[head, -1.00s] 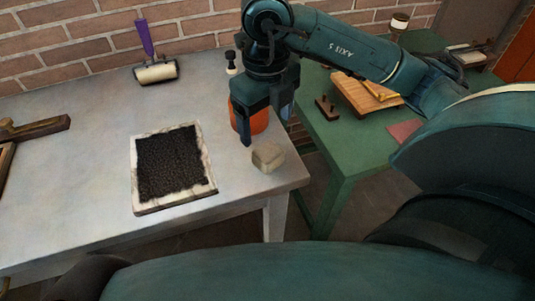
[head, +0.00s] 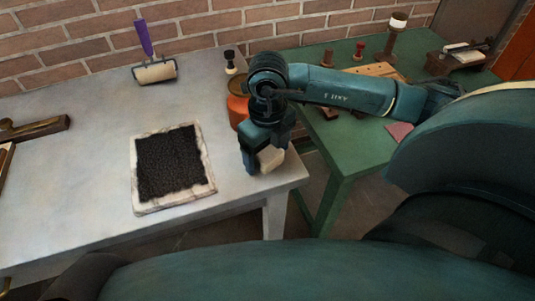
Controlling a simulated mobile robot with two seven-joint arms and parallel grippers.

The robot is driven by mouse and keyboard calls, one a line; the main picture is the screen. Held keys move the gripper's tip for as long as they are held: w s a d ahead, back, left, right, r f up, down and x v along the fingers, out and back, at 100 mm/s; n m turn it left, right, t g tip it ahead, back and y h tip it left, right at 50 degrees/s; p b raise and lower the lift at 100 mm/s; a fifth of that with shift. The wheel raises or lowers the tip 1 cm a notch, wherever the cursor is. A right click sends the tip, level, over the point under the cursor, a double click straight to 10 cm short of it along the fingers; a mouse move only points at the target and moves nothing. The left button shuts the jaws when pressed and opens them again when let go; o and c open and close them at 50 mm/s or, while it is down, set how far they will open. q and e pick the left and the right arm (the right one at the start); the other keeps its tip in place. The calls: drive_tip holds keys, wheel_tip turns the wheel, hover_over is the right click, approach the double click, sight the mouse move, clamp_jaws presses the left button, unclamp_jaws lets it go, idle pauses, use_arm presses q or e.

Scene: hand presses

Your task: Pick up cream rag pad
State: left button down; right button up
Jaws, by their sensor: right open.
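The cream rag pad (head: 270,158) is a small, pale, blocky lump near the right front corner of the grey table. My right gripper (head: 264,163) is open and lowered around the pad, with its fingers pointing down. One finger shows to the left of the pad. The gripper hides the pad's upper part, and I cannot tell whether the fingers touch it. My left gripper is not in view.
A black inked slab (head: 175,162) lies left of the pad. An orange-red jar (head: 237,112) stands close behind my right gripper. A purple-handled roller (head: 155,70) lies at the back. A green table (head: 362,147) stands to the right.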

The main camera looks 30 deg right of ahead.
sight(267, 150)
drive_tip(key=shift+c, duration=0.3)
drive_tip(key=c, duration=1.1)
wheel_tip(267, 150, up, 10)
drive_tip(key=shift+r, duration=0.1)
drive_tip(key=o, duration=0.5)
drive_tip(key=c, duration=0.3)
